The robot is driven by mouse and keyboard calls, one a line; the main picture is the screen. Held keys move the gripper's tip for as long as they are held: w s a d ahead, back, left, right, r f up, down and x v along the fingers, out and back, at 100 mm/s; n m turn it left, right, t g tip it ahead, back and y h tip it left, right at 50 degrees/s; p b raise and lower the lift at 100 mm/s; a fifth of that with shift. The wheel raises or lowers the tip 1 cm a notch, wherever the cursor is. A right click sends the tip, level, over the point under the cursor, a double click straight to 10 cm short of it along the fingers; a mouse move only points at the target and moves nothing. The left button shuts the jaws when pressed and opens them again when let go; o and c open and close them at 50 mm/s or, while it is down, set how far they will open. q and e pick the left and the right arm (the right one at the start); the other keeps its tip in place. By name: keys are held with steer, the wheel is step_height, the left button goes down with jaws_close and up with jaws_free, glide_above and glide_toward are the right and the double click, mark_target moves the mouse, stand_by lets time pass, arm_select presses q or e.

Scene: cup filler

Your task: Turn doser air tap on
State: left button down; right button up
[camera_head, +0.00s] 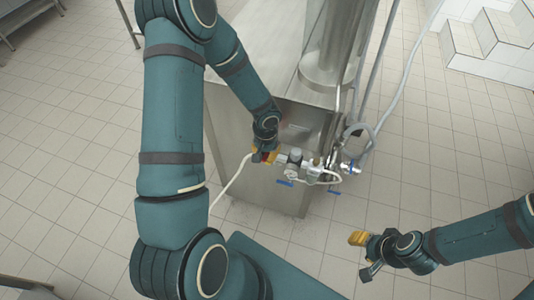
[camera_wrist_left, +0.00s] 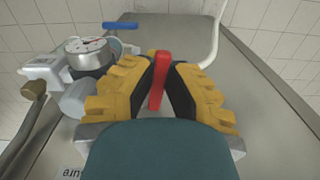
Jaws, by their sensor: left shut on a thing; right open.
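In the left wrist view a red tap handle (camera_wrist_left: 159,80) stands upright between the yellow-and-black fingers of my left gripper (camera_wrist_left: 160,82). The fingers are shut on it. In the head view my left gripper (camera_head: 262,156) is at the left end of the air fittings, in front of the steel machine; the red handle is small there and mostly covered by the fingers. My right gripper (camera_head: 362,254) is open and empty, low on the right, away from the machine.
A round pressure gauge (camera_wrist_left: 90,54) sits left of the handle in the left wrist view. Blue tap handles (camera_head: 285,183) and several hoses (camera_head: 231,183) are around the fittings. The steel machine body (camera_head: 300,125) stands behind them. Tiled floor is free around my right gripper.

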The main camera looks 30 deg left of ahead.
arm_select(q)
steer(key=shift+w+a+m+p, duration=0.45)
steer(key=shift+a+m+p, duration=0.3)
steer(key=shift+m, duration=2)
steer(key=shift+w+a+m+p, duration=0.5)
steer(key=shift+m+p, duration=0.4)
steer(key=shift+m, duration=1.8)
steer(key=shift+w+a+m+p, duration=0.35)
steer(key=shift+a+m+p, duration=0.45)
steer(key=shift+m, duration=1.95)
arm_select(e)
steer(key=shift+t, duration=0.3)
steer(key=shift+w+d+r, duration=0.1)
steer(key=shift+w+r, duration=0.15)
steer(key=shift+r, duration=0.55)
steer(key=shift+w+r, duration=0.3)
steer(key=shift+r, duration=0.55)
steer(key=shift+w+d+r, duration=0.1)
steer(key=shift+w+r, duration=0.15)
steer(key=shift+r, duration=0.55)
arm_select(q)
steer(key=shift+f, duration=0.1)
steer(key=c, duration=1)
jaws_free()
steer(key=shift+w, duration=0.1)
steer(key=shift+o, duration=0.2)
step_height(320, 180, up, 12)
